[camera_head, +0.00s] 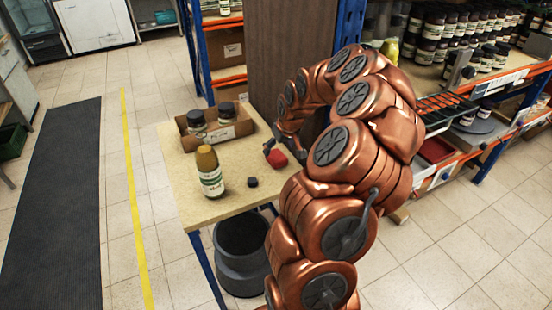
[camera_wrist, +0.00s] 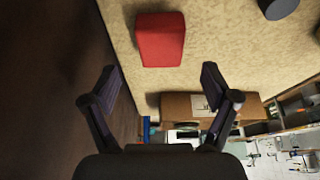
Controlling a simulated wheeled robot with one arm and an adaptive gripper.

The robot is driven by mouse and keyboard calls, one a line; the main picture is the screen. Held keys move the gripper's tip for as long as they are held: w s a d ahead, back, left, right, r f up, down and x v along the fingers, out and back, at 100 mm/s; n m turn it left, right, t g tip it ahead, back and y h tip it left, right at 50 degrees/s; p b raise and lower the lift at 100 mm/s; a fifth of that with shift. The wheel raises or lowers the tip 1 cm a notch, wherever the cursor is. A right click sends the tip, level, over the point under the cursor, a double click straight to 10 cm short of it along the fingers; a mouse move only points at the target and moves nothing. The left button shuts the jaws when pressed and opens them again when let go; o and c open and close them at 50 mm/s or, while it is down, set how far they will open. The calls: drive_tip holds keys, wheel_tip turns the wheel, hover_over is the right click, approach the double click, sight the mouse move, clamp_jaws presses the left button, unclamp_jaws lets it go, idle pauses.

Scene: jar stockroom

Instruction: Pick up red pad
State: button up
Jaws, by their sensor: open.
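The red pad (camera_head: 277,158) is a small red block lying on the table (camera_head: 189,186), close to the table's right side. In the wrist view the red pad (camera_wrist: 161,40) lies ahead of my fingers, near the table edge. My gripper (camera_wrist: 160,85) is open and empty, with a finger to each side and a gap between it and the pad. In the head view my gripper (camera_head: 270,146) is beside the pad and partly hidden by my own arm.
A cardboard tray (camera_head: 243,125) with two dark-lidded jars stands at the table's back. A brown panel (camera_head: 288,60) rises behind the table. Stocked shelves (camera_head: 447,68) are at right.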

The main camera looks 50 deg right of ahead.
sight(276, 155)
drive_tip(key=shift+p+x, duration=1.05)
drive_tip(key=shift+x, duration=1.65)
drive_tip(key=shift+s+a, duration=0.1)
drive_tip(key=shift+a, duration=0.05)
drive_tip(key=c, duration=1.1)
drive_tip(key=shift+c, duration=0.2)
drive_tip(key=shift+r+b, duration=1.25)
drive_tip(key=shift+r, duration=3.8)
